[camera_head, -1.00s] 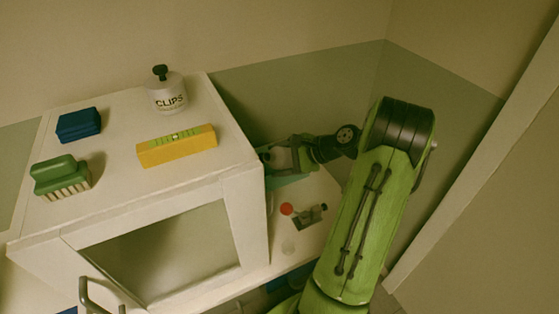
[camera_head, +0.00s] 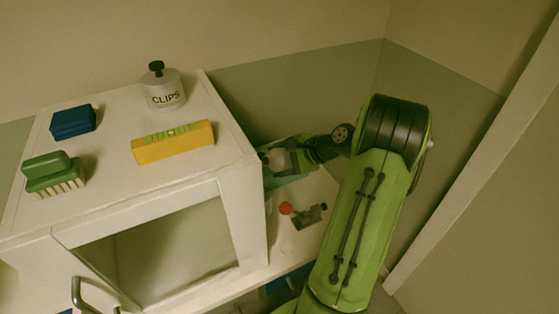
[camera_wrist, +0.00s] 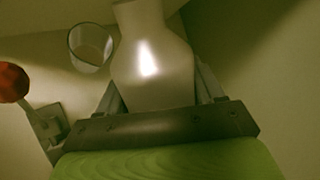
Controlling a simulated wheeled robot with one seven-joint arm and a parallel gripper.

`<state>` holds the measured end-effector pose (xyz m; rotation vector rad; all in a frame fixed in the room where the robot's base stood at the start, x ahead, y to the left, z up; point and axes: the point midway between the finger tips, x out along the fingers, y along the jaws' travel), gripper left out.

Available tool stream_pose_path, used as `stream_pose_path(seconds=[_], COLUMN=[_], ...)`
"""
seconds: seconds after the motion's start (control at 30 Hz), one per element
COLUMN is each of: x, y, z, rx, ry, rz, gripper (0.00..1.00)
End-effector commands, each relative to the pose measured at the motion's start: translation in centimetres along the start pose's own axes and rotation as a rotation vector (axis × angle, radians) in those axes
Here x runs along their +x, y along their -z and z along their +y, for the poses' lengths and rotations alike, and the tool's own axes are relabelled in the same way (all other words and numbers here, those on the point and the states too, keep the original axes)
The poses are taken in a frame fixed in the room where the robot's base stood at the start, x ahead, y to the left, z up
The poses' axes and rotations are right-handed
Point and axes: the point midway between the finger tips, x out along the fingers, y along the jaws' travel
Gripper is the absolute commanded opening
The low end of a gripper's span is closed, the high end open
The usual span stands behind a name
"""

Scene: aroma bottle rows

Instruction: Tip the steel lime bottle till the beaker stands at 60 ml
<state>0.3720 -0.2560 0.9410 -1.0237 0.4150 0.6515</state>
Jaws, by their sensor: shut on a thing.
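My gripper (camera_wrist: 157,98) is shut on the pale, shiny steel bottle (camera_wrist: 150,62), with a finger on each side of its body. The bottle's neck points to the top of the wrist view, and its mouth is cut off by the edge. How far it is tilted I cannot tell. The clear beaker (camera_wrist: 91,46) stands left of the bottle's neck, apart from the jaws. Its level and marks are too dim to read. In the head view my gripper (camera_head: 280,160) is partly hidden by the cabinet's right edge. No lime label shows.
The white cabinet (camera_head: 243,215) stands left, carrying a clips jar (camera_head: 164,92), yellow level (camera_head: 174,143), blue block (camera_head: 73,123) and green brush (camera_head: 52,174). Walls close in behind and right.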

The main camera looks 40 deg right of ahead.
Motion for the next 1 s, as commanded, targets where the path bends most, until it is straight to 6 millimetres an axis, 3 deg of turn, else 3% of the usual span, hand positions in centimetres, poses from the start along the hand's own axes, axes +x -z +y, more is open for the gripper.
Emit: stream_pose_path(seconds=[1.0], x=[0.46], y=[0.73], z=[0.43], rx=[-0.092], ry=[0.001], rz=[0.084], gripper=[0.24])
